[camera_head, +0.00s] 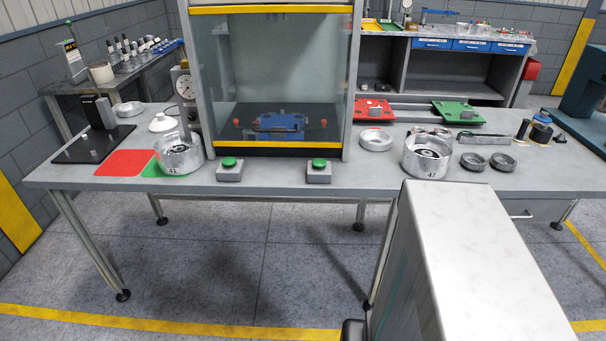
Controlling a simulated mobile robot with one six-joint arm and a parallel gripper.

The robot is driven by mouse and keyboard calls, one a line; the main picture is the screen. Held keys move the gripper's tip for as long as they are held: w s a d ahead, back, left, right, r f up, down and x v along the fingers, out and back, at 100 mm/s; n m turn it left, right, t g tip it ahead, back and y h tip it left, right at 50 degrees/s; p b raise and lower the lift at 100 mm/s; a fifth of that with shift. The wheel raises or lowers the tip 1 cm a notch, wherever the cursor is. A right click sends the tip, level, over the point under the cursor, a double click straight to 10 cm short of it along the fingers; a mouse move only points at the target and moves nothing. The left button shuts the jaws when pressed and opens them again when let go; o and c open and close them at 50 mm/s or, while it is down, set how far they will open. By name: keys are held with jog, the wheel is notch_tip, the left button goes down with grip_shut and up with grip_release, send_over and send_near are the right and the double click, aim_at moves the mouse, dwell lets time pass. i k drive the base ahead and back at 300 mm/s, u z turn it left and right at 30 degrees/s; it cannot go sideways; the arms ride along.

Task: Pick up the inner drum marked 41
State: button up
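A silver, open-topped drum (180,154) stands upright on the left part of the workbench, partly over a green patch. Its small front label looks like 41. A second, similar silver drum (426,156) stands upright right of the glazed cabinet. Its label is small and looks like 41 or 47; I cannot tell surely. Inner rings show inside both drums. My gripper is not in view.
The grey workbench (260,180) carries a glazed cabinet (270,70) in the middle. Two green-button boxes (230,169) (319,171) sit at the front edge. A gauge stand (184,90) is close behind the left drum. Dark rings (473,161) lie right of the second drum.

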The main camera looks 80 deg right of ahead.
aim_at(184, 162)
jog(key=u, duration=0.1)
jog(key=k, duration=0.2)
jog(key=z, duration=2.8)
jog(key=i, duration=0.6)
jog(key=z, duration=0.05)
jog(key=k, duration=0.1)
jog(key=z, duration=0.15)
